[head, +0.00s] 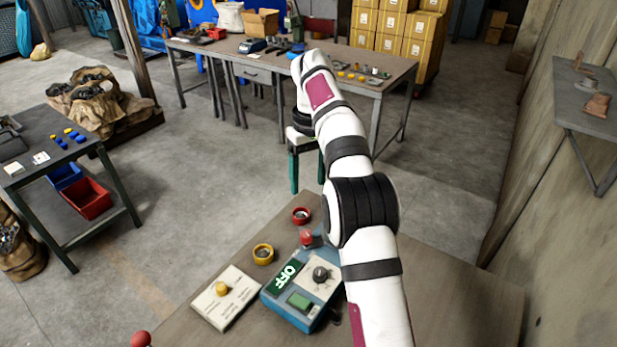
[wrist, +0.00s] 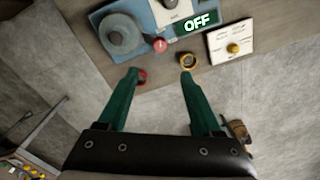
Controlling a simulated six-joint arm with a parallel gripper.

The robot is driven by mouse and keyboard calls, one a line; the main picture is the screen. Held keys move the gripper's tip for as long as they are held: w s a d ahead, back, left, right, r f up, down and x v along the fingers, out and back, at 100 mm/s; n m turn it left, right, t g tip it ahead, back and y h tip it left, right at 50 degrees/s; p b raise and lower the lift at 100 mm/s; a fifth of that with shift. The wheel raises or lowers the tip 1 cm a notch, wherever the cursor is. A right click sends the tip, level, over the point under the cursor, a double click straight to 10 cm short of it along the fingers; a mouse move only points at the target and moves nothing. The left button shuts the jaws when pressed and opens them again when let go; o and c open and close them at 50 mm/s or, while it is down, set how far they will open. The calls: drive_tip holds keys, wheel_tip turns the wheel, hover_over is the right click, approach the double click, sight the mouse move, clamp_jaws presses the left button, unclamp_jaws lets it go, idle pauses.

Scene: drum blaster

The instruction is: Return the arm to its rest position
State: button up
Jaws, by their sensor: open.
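My arm reaches out over the near bench (head: 450,300), and my gripper (head: 307,188) hangs beyond its far edge with green fingers pointing down. The fingers are apart with nothing between them, as the wrist view (wrist: 160,76) also shows. The wrist view also shows a grey round part (wrist: 121,35) on the box, which my arm hides in the head view.
A red ring (head: 301,216), a yellow ring (head: 263,255) and a white panel (head: 226,298) with a yellow button are on the bench. A long worktable (head: 390,74) stands behind my gripper. A side table (head: 85,165) is left, a wall shelf (head: 585,118) right.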

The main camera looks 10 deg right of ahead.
drive_tip(key=s+a+r+m, duration=0.1)
drive_tip(key=s+r+m, duration=0.15)
drive_tip(key=s, duration=0.65)
drive_tip(key=s+a+r+m, duration=0.1)
drive_tip(key=s+r+m, duration=0.15)
drive_tip(key=s, duration=0.55)
drive_tip(key=s+a+f+m, duration=0.1)
drive_tip(key=s+f, duration=0.3)
drive_tip(key=s, duration=0.7)
drive_tip(key=s+f+m+y, duration=0.1)
drive_tip(key=s+f+m, duration=0.2)
drive_tip(key=s, duration=0.8)
drive_tip(key=shift+s+a+f, duration=0.25)
drive_tip(key=shift+a+f, duration=0.15)
drive_tip(key=shift+f, duration=0.2)
